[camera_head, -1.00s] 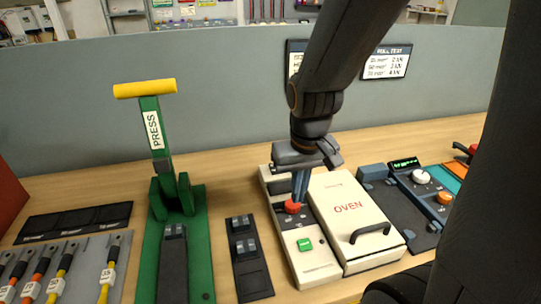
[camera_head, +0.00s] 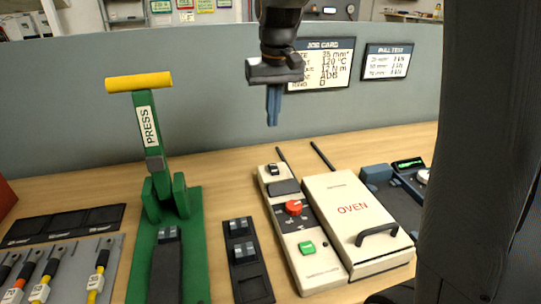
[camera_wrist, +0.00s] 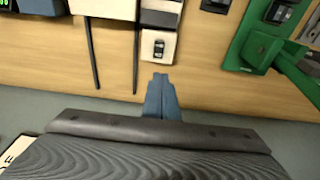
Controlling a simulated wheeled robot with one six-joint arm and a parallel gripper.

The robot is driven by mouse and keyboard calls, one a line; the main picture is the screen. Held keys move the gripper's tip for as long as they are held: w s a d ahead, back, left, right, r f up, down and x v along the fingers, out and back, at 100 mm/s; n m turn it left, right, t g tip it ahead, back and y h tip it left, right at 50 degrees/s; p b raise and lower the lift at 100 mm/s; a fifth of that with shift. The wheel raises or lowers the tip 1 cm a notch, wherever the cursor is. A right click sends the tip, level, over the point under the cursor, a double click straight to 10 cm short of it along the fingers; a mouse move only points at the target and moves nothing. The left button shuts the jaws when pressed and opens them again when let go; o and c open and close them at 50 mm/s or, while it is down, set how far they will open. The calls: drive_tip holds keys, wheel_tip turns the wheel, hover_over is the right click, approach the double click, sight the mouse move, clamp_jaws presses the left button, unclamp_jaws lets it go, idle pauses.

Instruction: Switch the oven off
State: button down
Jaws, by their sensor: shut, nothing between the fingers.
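The oven (camera_head: 350,215) is a cream box with red OVEN lettering and a black handle on its closed lid. Its cream control strip (camera_head: 321,275) runs along its left side. The strip carries a small black switch (camera_head: 273,169) at the far end, a red knob (camera_head: 293,207) in the middle and a green button (camera_head: 306,248) near the front. My gripper (camera_head: 272,123) is shut and empty, raised above and behind the strip's far end. In the wrist view the blue fingertips (camera_wrist: 160,78) point toward the black switch (camera_wrist: 159,48), apart from it.
A green press (camera_head: 168,215) with a yellow-topped lever stands left of the oven. A black block tray (camera_head: 247,270) lies between them. A blue-grey device (camera_head: 378,178) stands at the right. A grey partition with cards (camera_head: 322,65) rises behind.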

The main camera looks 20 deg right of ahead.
sight(271, 167)
drive_tip(key=f+p, duration=0.1)
drive_tip(key=f, duration=0.3)
drive_tip(key=w+f+p, duration=0.1)
drive_tip(key=f, duration=0.4)
drive_tip(key=w+f+p, duration=0.1)
drive_tip(key=f, duration=0.3)
drive_tip(key=shift+f, duration=0.3)
drive_tip(key=shift+w+f, duration=0.1)
drive_tip(key=shift+w+f+g+p, duration=0.15)
drive_tip(key=shift+g+p, duration=0.15)
drive_tip(key=shift+g, duration=0.1)
drive_tip(key=shift+s+r+p, duration=0.25)
drive_tip(key=shift+s+p, duration=0.25)
drive_tip(key=shift+s, duration=0.35)
drive_tip(key=shift+r, duration=0.1)
